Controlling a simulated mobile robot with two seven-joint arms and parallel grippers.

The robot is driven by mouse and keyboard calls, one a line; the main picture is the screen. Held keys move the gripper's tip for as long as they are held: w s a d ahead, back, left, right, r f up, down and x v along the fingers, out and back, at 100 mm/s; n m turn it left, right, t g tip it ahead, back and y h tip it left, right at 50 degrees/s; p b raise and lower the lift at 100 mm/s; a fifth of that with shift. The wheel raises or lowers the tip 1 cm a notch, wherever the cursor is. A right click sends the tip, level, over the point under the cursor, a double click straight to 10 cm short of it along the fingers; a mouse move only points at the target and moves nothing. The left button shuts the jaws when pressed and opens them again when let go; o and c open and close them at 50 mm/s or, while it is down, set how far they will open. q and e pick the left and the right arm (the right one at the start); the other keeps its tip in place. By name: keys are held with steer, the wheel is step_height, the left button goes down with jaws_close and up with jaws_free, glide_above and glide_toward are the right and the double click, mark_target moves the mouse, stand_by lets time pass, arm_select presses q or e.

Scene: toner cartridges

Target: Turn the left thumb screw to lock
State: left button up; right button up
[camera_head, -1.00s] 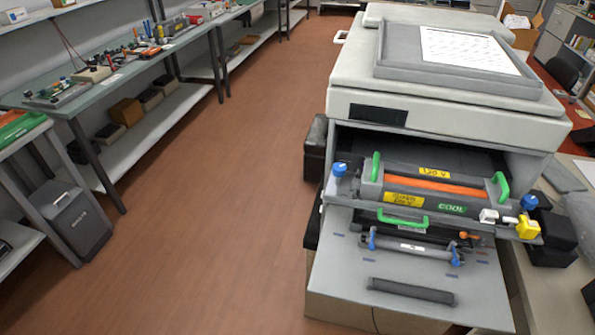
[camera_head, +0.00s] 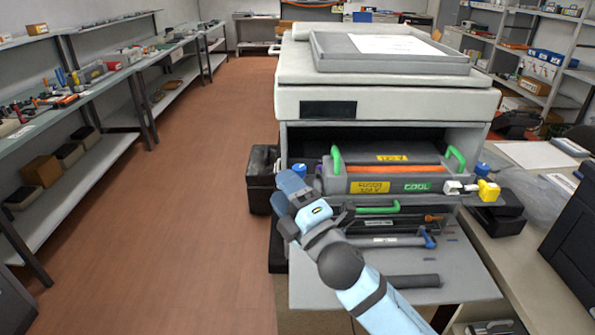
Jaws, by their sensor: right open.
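The printer (camera_head: 385,103) stands open at the front. The right thumb screw (camera_head: 482,169) is a blue knob at the other end. The fuser unit (camera_head: 423,172) has an orange strip, green handles and yellow labels, and sits in the opening. My right gripper (camera_head: 302,187) is open at the left thumb screw; whether it touches the knob cannot be told. My left gripper is out of view.
A yellow lever (camera_head: 489,190) sticks out at the unit's right end. Below are a green-handled tray (camera_head: 378,208) and the lowered grey door (camera_head: 455,275). A black box (camera_head: 262,180) stands left of the printer. The floor further left is clear.

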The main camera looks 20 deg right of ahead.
steer(key=a+r+n+g+y, duration=0.45)
steer(key=n+g+y, duration=0.2)
steer(key=n, duration=0.55)
steer(key=a+r+n+g+y, duration=0.4)
steer(key=a+n+g+y, duration=0.3)
steer(key=n, duration=0.5)
steer(key=n+g+h, duration=0.7)
steer(key=n+h, duration=1.5)
steer(key=n, duration=0.1)
glide_toward(299, 167)
steer(key=shift+y, duration=0.25)
steer(key=f, duration=0.9)
steer(key=shift+w+d+f, duration=0.15)
steer(key=shift+d+f, duration=0.05)
